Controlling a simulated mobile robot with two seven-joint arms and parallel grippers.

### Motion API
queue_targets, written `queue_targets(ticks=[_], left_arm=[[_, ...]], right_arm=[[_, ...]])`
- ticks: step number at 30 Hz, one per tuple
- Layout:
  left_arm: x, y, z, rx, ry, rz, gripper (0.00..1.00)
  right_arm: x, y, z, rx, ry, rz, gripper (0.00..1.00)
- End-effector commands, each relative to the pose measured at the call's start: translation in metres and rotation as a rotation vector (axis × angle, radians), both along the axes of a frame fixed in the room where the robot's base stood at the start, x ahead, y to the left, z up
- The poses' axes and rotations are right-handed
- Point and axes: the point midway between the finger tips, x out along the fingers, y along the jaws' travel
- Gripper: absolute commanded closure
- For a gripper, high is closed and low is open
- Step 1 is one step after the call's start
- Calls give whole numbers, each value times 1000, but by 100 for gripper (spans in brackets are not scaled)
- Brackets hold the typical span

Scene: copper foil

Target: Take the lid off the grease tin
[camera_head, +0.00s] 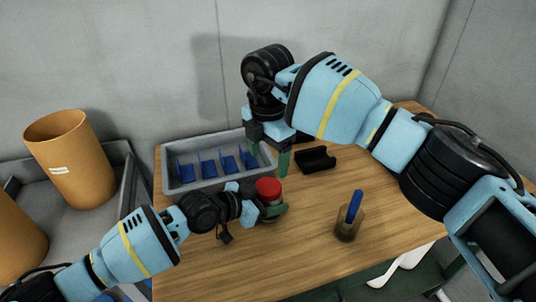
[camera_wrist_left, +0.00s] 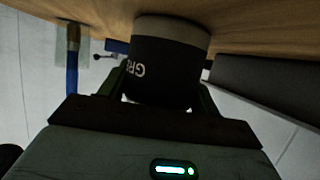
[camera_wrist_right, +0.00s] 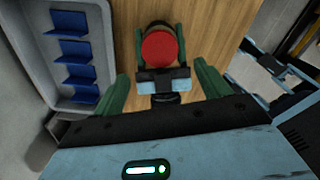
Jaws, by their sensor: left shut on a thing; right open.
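The grease tin is a dark can with pale lettering, seen close up in the left wrist view (camera_wrist_left: 163,65). Its red lid (camera_head: 268,187) is on top; it also shows from above in the right wrist view (camera_wrist_right: 158,48). My left gripper (camera_head: 271,206) is shut around the tin's body, with a green finger on each side. The tin is upright at the table; I cannot tell whether its base touches the wood. My right gripper (camera_head: 270,157) is open and empty, pointing down above and behind the tin, apart from the lid.
A grey bin (camera_head: 180,184) with blue pieces stands at the table's back left. A black block (camera_head: 316,160) lies behind the tin to the right. A cup (camera_head: 346,231) holding a blue-handled tool (camera_head: 354,206) stands at right. The table's (camera_head: 290,260) front is clear.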

Motion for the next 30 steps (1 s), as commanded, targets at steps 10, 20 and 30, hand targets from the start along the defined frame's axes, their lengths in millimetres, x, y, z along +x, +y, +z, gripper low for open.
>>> queue_targets(ticks=[10,20,30], left_arm=[[0,0,0,1,0,1,100],[0,0,0,1,0,1,100],[0,0,0,1,0,1,100]], right_arm=[[0,0,-16,-1,2,-5,25],[-1,0,-62,-1,2,-5,25],[0,0,-80,0,0,-4,25]])
